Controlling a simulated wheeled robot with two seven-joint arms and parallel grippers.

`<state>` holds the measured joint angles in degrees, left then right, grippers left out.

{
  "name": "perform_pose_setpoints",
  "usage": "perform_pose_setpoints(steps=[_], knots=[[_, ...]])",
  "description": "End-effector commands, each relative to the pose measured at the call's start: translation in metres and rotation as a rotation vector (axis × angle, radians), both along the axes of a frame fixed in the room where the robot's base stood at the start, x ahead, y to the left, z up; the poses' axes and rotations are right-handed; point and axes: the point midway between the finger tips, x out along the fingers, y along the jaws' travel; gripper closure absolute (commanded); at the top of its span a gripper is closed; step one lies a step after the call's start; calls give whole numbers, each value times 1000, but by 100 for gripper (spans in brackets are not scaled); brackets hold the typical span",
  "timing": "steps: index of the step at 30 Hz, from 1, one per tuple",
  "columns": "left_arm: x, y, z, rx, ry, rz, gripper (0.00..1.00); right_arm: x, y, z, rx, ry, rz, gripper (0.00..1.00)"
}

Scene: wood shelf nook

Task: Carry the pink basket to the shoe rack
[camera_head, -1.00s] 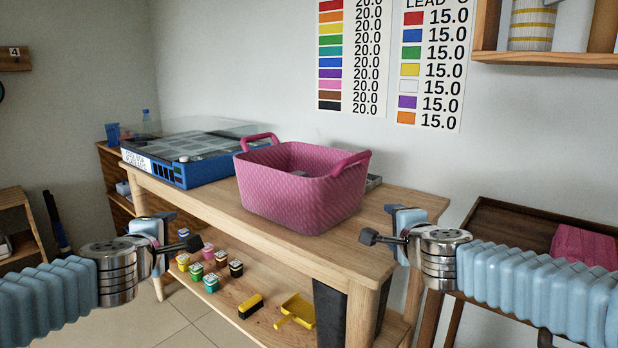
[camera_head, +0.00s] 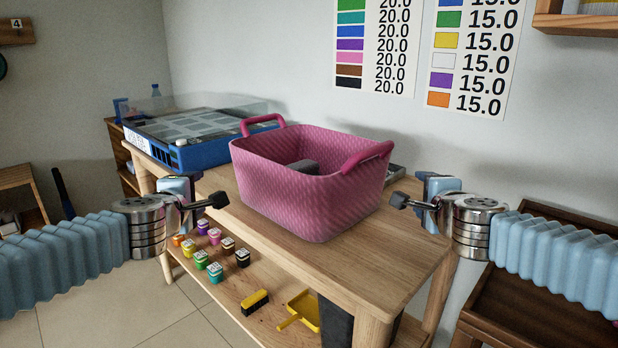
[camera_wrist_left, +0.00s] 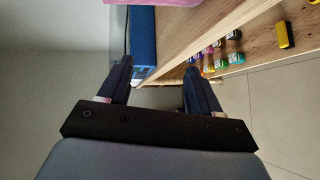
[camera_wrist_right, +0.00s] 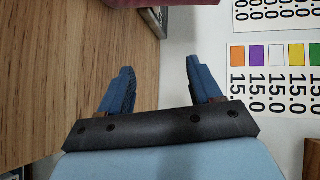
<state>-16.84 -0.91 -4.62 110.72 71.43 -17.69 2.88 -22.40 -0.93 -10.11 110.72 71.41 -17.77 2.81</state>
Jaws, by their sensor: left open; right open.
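The pink basket (camera_head: 305,205) stands upright on the wooden table, with a handle at its far left and one at its right. A dark grey item (camera_head: 302,167) lies inside it. My left gripper (camera_head: 218,200) is open and empty, a little left of the basket and apart from it. Its spread fingers show in the left wrist view (camera_wrist_left: 158,80). My right gripper (camera_head: 400,200) is open and empty, right of the basket and apart from it. Its fingers show in the right wrist view (camera_wrist_right: 160,80), with the basket's edge at the top. I cannot make out a shoe rack for certain.
A blue machine (camera_head: 190,140) sits on the table (camera_head: 385,260) behind and left of the basket. The lower shelf holds several small coloured jars (camera_head: 215,272), a yellow brush (camera_head: 255,302) and a yellow dustpan (camera_head: 303,312). A dark wooden stand (camera_head: 515,310) is at the right.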

Motion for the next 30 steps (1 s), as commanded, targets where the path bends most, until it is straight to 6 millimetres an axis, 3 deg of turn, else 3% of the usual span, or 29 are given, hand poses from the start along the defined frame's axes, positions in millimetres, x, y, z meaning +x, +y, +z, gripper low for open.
perform_pose_setpoints(steps=[21, 30], knots=[[125, 0, -33, 2, 1, 0, 36, 125, 0, -33, -1, 2, 0, 36], [128, -14, -33, 0, 0, 0, 36, 128, 15, -33, 0, 1, 1, 36]])
